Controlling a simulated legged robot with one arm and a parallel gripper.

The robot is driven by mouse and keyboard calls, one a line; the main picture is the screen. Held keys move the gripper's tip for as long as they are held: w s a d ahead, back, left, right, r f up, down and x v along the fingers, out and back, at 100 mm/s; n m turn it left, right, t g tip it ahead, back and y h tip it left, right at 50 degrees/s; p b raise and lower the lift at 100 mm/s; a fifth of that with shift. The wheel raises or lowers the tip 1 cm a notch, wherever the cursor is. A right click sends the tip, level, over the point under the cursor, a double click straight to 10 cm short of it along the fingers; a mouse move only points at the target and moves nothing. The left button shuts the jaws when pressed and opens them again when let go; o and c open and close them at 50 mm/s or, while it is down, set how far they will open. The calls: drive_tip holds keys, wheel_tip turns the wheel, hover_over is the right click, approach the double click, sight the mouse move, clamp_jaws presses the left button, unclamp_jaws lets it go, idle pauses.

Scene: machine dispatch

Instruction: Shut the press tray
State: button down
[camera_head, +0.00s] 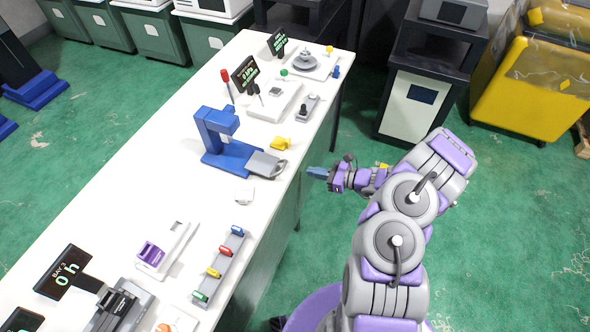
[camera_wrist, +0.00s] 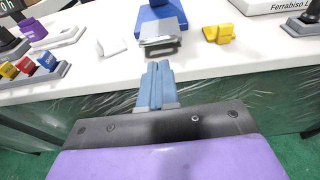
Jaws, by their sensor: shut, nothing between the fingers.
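The blue press (camera_head: 222,138) stands on the white table. Its grey tray (camera_head: 265,164) sticks out of the press base toward the table's near edge, on my gripper's side. In the wrist view the tray's front with its dark handle slot (camera_wrist: 161,46) faces me, below the blue press body (camera_wrist: 160,14). My gripper (camera_head: 312,172) is off the table edge, apart from the tray and pointing at it. In the wrist view its blue fingers (camera_wrist: 158,72) are together and empty, just short of the tray front.
A yellow piece (camera_head: 281,143) lies beside the press, also in the wrist view (camera_wrist: 219,33). A small white block (camera_head: 244,195) is on its other side. A rack of coloured switches (camera_head: 219,267) lies along the near edge.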

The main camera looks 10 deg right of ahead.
drive_tip(key=b, duration=0.1)
approach(264, 163)
drive_tip(key=s+d, duration=0.1)
drive_tip(key=s, duration=0.1)
drive_tip(key=shift+w+d+r, duration=0.3)
drive_tip(key=shift+w+r, duration=0.1)
drive_tip(key=shift+a, duration=0.1)
drive_tip(key=b+x, duration=0.1)
drive_tip(key=x, duration=0.2)
drive_tip(key=r+b+x, duration=0.1)
drive_tip(key=b+x, duration=0.1)
drive_tip(key=x, duration=0.2)
drive_tip(key=r+b+x, duration=0.1)
drive_tip(key=b+x, duration=0.1)
drive_tip(key=x, duration=0.2)
drive_tip(key=shift+w+a, duration=0.1)
drive_tip(key=shift+a, duration=0.1)
drive_tip(key=shift+w+a+r, duration=0.1)
drive_tip(key=shift+a, duration=0.05)
drive_tip(key=shift+r, duration=0.15)
drive_tip(key=shift+w, duration=0.1)
